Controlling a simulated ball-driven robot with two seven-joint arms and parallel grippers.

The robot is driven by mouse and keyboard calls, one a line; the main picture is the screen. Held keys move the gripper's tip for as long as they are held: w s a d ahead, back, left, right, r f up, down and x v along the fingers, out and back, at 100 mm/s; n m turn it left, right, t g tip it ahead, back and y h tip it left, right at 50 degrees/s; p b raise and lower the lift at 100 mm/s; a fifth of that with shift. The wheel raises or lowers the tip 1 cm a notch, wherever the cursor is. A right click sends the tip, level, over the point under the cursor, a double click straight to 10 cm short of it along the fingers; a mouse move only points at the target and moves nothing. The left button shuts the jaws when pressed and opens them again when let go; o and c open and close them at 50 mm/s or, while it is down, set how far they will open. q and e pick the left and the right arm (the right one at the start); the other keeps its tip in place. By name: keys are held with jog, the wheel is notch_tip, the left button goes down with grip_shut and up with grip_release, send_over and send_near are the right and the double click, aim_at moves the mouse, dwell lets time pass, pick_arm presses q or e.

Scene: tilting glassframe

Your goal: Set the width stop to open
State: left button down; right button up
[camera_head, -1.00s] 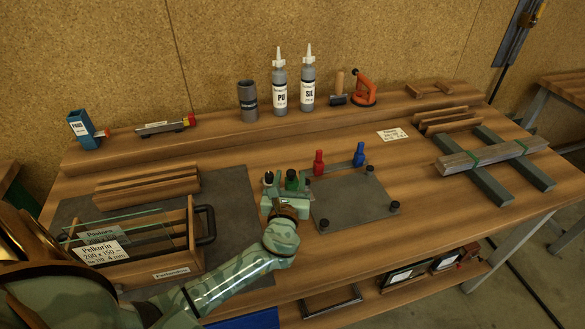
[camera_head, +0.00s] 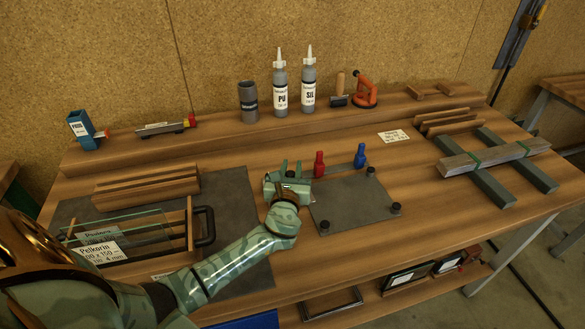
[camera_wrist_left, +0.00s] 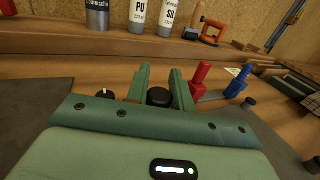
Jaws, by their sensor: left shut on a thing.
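The clamping fixture has a grey plate (camera_head: 347,203), a red lever (camera_head: 319,164) and a blue lever (camera_head: 360,156) on a bar along its far edge. Both levers stand upright. My left gripper (camera_head: 291,168) is at the plate's far left corner, left of the red lever. In the left wrist view its green fingers (camera_wrist_left: 160,74) are shut on a black round knob (camera_wrist_left: 158,97). A second black knob with a white mark (camera_wrist_left: 105,93) shows left of the fingers. I cannot tell which part is the width stop. My right gripper is out of view.
A wooden crate with glass panes (camera_head: 190,222) stands on a dark mat (camera_head: 236,190) at the left. Two bottles (camera_head: 280,90) and an orange suction tool (camera_head: 364,92) stand on the back shelf.

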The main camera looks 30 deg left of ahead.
pick_arm(q)
jog(key=shift+s+a+r+p, duration=0.15)
jog(key=shift+s+a+p, duration=0.3)
jog(key=shift+s+a, duration=0.6)
jog(key=shift+s, duration=0.15)
jog(key=shift+f, duration=0.2)
jog(key=c, duration=1.5)
grip_release()
jog(key=o, duration=0.3)
jog(key=shift+s+a, duration=0.1)
